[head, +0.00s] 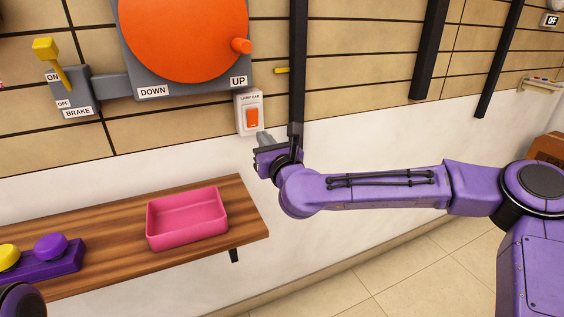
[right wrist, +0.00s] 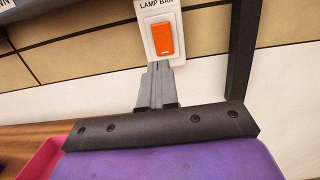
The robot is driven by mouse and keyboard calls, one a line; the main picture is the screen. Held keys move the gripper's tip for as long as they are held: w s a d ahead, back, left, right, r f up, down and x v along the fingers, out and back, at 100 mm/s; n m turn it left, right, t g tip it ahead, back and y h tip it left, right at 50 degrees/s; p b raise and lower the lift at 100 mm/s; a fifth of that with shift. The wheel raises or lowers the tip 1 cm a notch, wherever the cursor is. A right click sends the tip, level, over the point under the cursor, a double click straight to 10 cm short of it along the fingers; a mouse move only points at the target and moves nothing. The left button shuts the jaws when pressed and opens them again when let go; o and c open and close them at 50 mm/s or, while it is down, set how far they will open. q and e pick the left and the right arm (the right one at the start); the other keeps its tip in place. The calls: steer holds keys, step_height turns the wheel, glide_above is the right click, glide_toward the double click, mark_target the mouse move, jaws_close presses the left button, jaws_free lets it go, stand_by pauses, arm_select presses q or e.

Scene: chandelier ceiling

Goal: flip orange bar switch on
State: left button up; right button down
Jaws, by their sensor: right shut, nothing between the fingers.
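The orange bar switch (head: 252,118) sits in a white plate labelled "LAMP BAR" on the wall, below the right end of the big orange disc panel. It also shows at the top of the right wrist view (right wrist: 162,39). My right gripper (head: 264,139) is shut and empty, with its grey fingertips just below the switch plate. In the right wrist view the closed fingers (right wrist: 158,72) point up at the plate's lower edge, below the orange rocker. I cannot tell whether they touch the plate. My left gripper does not show; only a bit of purple and black is at the lower left corner.
A wooden shelf (head: 115,254) below holds a pink tray (head: 187,218) and a purple box with yellow and purple buttons (head: 50,247). A yellow brake lever (head: 52,62) is at upper left. A black vertical post (head: 298,65) stands right beside the switch. A small display (head: 550,20) reads "OFF".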

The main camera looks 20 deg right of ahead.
steer(key=s+f, duration=0.1)
steer(key=s, duration=0.5)
steer(key=shift+s+d+b, duration=0.3)
steer(key=shift+d, duration=0.05)
steer(key=shift+f, duration=0.15)
